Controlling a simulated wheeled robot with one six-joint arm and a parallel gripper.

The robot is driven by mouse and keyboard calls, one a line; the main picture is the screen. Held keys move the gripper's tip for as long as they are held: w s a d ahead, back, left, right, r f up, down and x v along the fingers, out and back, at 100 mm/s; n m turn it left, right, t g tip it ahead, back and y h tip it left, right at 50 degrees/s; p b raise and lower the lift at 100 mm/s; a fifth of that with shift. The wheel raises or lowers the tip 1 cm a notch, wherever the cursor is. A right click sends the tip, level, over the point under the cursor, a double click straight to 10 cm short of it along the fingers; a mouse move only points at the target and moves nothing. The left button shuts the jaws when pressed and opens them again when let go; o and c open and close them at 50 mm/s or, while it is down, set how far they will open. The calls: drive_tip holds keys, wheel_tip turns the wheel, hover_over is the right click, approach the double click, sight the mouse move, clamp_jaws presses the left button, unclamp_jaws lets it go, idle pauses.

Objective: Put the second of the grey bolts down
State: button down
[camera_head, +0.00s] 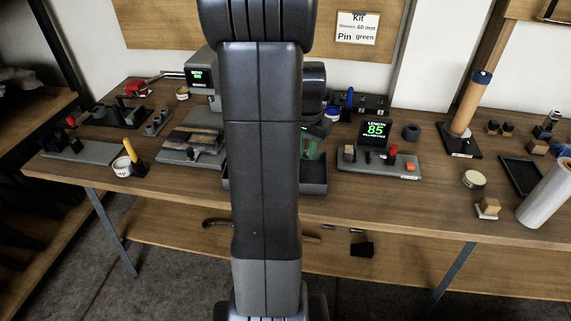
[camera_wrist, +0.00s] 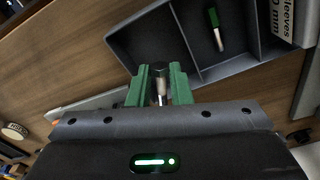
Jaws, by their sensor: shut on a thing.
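My gripper (camera_wrist: 161,76) has green fingers and is shut on a grey bolt (camera_wrist: 161,90) in the wrist view. The bolt's shaft shows between the fingers, with a dark round end near the fingertips. The fingertips overlap the near-left compartment of a dark grey divided tray (camera_wrist: 203,75); I cannot tell their height above its floor. In the head view the tray (camera_head: 313,188) stands at the bench's front, partly hidden by my arm. A bit of my green gripper shows over it.
A green-ended pin (camera_wrist: 217,32) lies in another tray compartment. A "Sleeves" label (camera_wrist: 290,18) marks the tray's side.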

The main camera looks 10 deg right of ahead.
wheel_tip(320, 180, down, 9)
drive_tip(key=shift+s+r, duration=0.1)
idle(0.3)
drive_tip(key=c, duration=1.8)
unclamp_jaws()
drive_tip(key=shift+f, duration=0.2)
drive_tip(key=shift+o, duration=1)
drive_tip(key=shift+r, duration=0.1)
drive_tip(key=shift+r, duration=0.2)
wheel_tip(320, 180, up, 12)
drive_tip(key=shift+s+a, duration=0.2)
drive_tip(key=shift+s, duration=0.15)
